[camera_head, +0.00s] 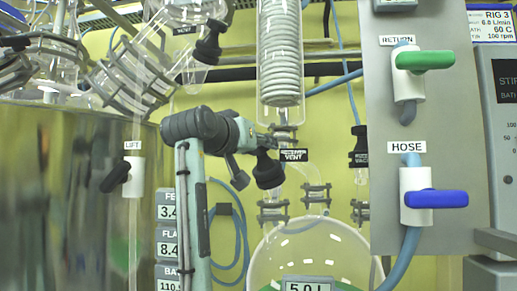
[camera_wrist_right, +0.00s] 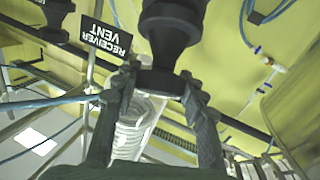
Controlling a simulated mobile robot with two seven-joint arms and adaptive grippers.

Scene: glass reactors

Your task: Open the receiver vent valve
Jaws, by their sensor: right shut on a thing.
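The receiver vent valve has a black knob (camera_head: 268,171) below the condenser in the head view, beside a black label reading VENT (camera_head: 293,155). In the right wrist view the knob (camera_wrist_right: 172,28) is large, and the label (camera_wrist_right: 105,38) reads RECEIVER VENT upside down. My right gripper (camera_head: 256,145) reaches the valve from the left. In the wrist view its two fingers (camera_wrist_right: 162,84) stand on either side of the knob's dark collar and are shut on it. The exact finger contact is partly hidden. My left gripper is not in view.
A coiled glass condenser (camera_head: 280,50) hangs above the valve, and a round receiver flask (camera_head: 315,250) is below. A VACUUM-type black valve (camera_head: 358,147) is to the right. A panel carries a green RETURN handle (camera_head: 426,59) and a blue HOSE handle (camera_head: 437,198).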

